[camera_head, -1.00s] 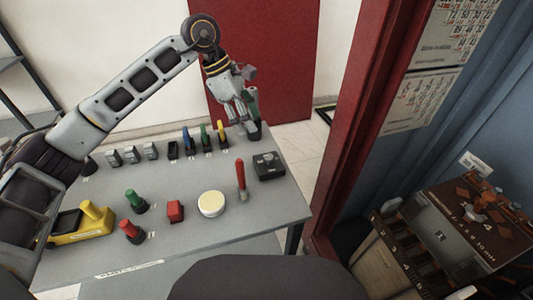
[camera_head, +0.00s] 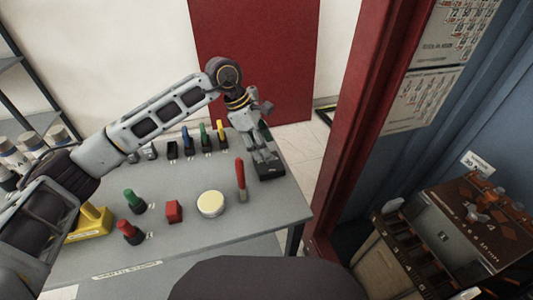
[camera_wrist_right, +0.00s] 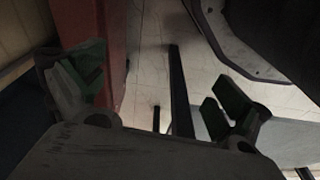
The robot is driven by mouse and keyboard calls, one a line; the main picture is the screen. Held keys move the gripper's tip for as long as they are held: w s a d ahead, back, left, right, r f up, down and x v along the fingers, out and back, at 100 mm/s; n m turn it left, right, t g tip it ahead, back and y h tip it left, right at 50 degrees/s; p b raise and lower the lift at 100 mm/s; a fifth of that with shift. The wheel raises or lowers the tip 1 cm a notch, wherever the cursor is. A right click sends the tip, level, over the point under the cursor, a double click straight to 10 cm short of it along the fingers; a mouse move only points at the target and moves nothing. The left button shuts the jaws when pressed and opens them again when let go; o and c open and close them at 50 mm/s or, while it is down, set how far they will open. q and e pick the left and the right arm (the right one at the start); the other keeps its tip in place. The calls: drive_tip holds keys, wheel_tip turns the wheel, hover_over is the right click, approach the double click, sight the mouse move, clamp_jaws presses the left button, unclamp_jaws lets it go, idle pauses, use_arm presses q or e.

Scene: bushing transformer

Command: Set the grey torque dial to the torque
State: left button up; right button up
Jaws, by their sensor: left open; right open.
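A flat black box (camera_head: 270,172) lies at the right end of the grey table, and the torque dial appears to be on it. The dial itself is too small and too covered by my fingers to make out. My left gripper (camera_head: 264,158) points down right over this box, its fingers open; I cannot tell whether they touch it. My right gripper (camera_wrist_right: 158,95) shows only in the right wrist view, open and empty, with bare floor between its fingers.
On the table (camera_head: 190,250) stand a red upright handle (camera_head: 240,178), a round cream disc (camera_head: 210,204), a red block (camera_head: 174,211), and green (camera_head: 133,201) and red (camera_head: 130,231) handles. A row of small switches lines the back. A red post (camera_head: 358,120) rises right of the table.

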sight(269, 160)
use_arm(q)
drive_tip(key=x, duration=0.3)
drive_tip(key=shift+f, duration=0.2)
drive_tip(key=shift+d+f, duration=0.15)
drive_tip(key=shift+f, duration=0.05)
use_arm(e)
drive_tip(key=shift+s+a+r, duration=0.15)
drive_tip(key=shift+s+r, duration=0.15)
drive_tip(key=shift+r, duration=0.3)
use_arm(q)
drive_tip(key=c, duration=1)
use_arm(e)
drive_tip(key=shift+w+r, duration=0.15)
drive_tip(key=shift+w, duration=0.45)
drive_tip(key=shift+s, duration=0.1)
